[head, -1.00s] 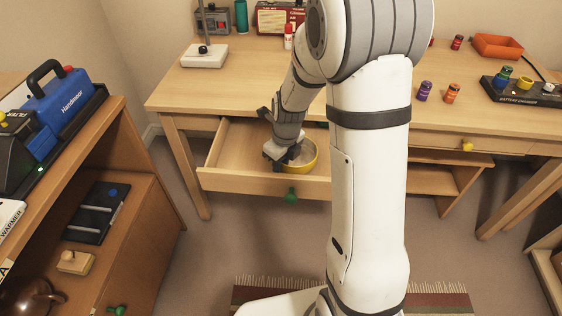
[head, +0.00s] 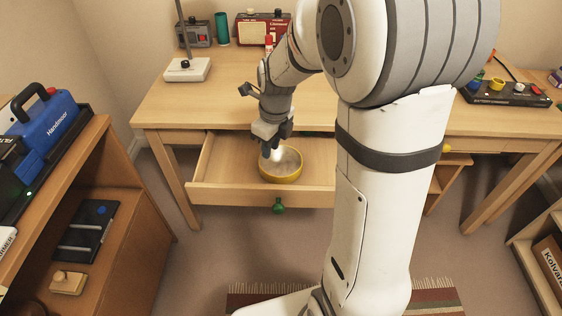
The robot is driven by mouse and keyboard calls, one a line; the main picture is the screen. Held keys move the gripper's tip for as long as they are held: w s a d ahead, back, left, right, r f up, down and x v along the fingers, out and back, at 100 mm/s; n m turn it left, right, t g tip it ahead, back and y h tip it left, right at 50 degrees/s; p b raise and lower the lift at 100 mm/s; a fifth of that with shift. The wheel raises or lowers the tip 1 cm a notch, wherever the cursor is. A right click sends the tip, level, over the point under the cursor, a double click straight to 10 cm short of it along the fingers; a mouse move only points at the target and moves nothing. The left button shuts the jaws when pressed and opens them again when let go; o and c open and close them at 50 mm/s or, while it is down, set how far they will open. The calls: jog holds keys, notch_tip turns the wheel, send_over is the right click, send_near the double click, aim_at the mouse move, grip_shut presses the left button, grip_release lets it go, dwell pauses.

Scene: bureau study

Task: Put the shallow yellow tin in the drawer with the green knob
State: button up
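The shallow yellow tin (head: 282,178) is a round, open bowl shape inside the pulled-out drawer (head: 225,168), towards its front. It looks upright on the drawer floor. The green knob (head: 279,206) is on that drawer's front. My gripper (head: 272,152) points down at the tin's back-left rim. Its fingertips are small and dark here, and I cannot tell whether they touch the rim or how far apart they are.
The desk top (head: 225,100) is above the drawer, with a white stand (head: 187,70) at its back left. A wooden shelf unit (head: 130,215) stands left. A second drawer has a yellow knob (head: 447,149), partly behind my arm. The drawer's left part is empty.

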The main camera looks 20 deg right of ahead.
jog(key=s+r+n, duration=0.2)
jog(key=s+n, duration=0.7)
jog(key=n, duration=0.5)
jog(key=s+d+r+n, duration=0.1)
jog(key=s+r+n, duration=0.2)
jog(key=s+n, duration=0.6)
jog(key=shift+d+r+n+h, duration=0.2)
jog(key=shift+n+h, duration=0.2)
jog(key=shift+n, duration=2)
